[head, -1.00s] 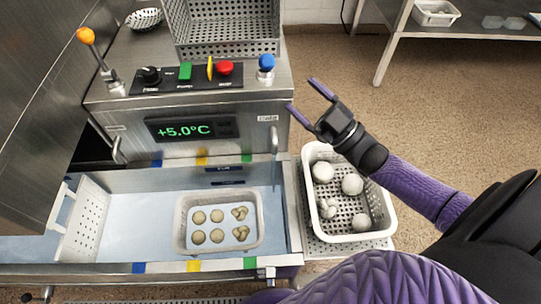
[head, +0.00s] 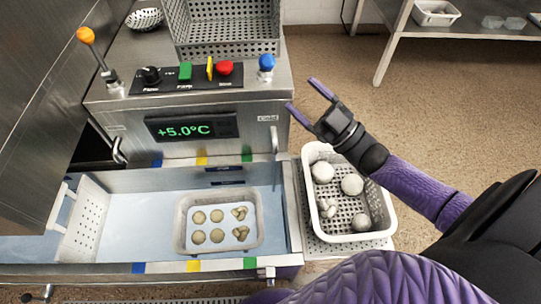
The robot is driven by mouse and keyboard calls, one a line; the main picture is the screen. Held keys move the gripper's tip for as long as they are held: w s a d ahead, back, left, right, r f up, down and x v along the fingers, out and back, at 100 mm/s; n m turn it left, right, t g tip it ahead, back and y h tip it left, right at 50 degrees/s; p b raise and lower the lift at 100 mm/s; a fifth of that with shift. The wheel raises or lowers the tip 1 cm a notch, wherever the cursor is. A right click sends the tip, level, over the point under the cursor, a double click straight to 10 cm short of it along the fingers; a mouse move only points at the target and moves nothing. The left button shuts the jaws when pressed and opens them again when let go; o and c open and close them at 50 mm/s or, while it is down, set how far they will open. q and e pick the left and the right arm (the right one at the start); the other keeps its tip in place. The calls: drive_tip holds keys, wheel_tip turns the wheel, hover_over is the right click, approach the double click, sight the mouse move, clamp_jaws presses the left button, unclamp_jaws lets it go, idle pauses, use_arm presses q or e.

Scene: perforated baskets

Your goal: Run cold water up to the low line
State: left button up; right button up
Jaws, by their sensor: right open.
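The steel basin (head: 130,180) holds what looks like pale blue water or a pale blue floor; I cannot tell how deep it is. Blue, yellow and green marks, such as the green mark (head: 249,263), sit on its front and back rims. A blue knob (head: 266,62) stands on the machine's top right, above a label reading "Cold". The display (head: 193,127) reads +5.0°C. My right gripper (head: 302,98) is open and empty, right of the display and below and right of the blue knob, apart from it. My left gripper is not in view.
A control panel has a black dial (head: 151,75), a green button (head: 185,72), a yellow part and a red button (head: 224,68). An orange-knobbed lever (head: 86,35) stands left. A white basket (head: 346,237) holds several pale lumps. A tray (head: 181,240) sits in the basin.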

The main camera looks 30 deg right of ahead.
drive_tip(key=n+g+h+p, duration=0.35)
drive_tip(key=n+h, duration=0.25)
drive_tip(key=n, duration=2.2)
approach(273, 66)
drive_tip(key=x, duration=0.2)
drive_tip(key=p+x, duration=0.2)
drive_tip(key=x, duration=0.6)
drive_tip(key=shift+w, duration=0.1)
drive_tip(key=shift+w+a, duration=0.25)
drive_tip(key=shift+w, duration=0.35)
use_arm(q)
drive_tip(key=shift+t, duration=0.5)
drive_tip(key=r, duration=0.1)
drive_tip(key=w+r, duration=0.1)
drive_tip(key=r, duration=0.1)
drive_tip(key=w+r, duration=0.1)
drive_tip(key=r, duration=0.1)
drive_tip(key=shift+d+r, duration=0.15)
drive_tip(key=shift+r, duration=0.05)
